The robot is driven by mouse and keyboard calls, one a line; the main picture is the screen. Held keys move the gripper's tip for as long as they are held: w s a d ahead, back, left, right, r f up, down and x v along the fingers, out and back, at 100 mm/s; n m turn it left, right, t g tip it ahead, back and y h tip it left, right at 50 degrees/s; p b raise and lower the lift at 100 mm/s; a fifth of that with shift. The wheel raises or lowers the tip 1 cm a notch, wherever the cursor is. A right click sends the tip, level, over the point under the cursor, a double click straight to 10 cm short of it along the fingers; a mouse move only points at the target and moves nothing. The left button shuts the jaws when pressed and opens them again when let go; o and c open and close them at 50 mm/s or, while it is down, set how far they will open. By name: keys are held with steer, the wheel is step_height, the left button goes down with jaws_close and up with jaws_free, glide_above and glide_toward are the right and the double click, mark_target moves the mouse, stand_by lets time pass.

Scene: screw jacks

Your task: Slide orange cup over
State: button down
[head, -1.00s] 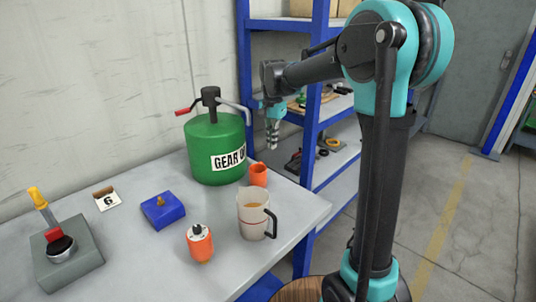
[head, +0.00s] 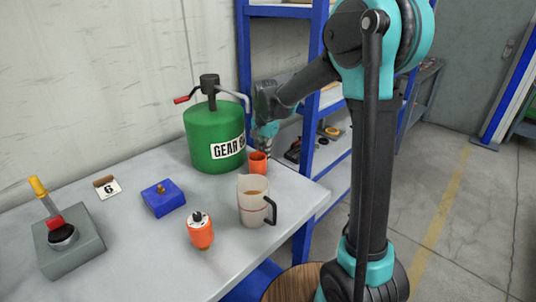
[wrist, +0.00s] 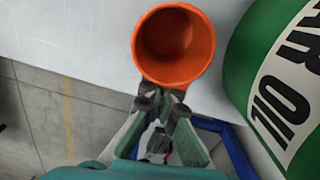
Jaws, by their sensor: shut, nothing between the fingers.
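The orange cup (head: 258,164) stands upright on the table, just right of the green gear oil can (head: 214,139) and behind the clear measuring jug. It shows large in the wrist view (wrist: 174,46), its open mouth facing the camera. My gripper (head: 264,147) is shut and empty, low beside the cup on its far side. In the wrist view the closed fingertips (wrist: 162,92) are at the cup's near wall. I cannot tell whether they touch it.
The measuring jug (head: 253,203) with amber liquid stands in front of the cup. A blue-framed shelf (head: 318,120) stands behind the table's right end.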

steer(key=shift+s+a, duration=0.7)
steer(key=shift+s, duration=0.2)
steer(key=shift+w+d, duration=0.1)
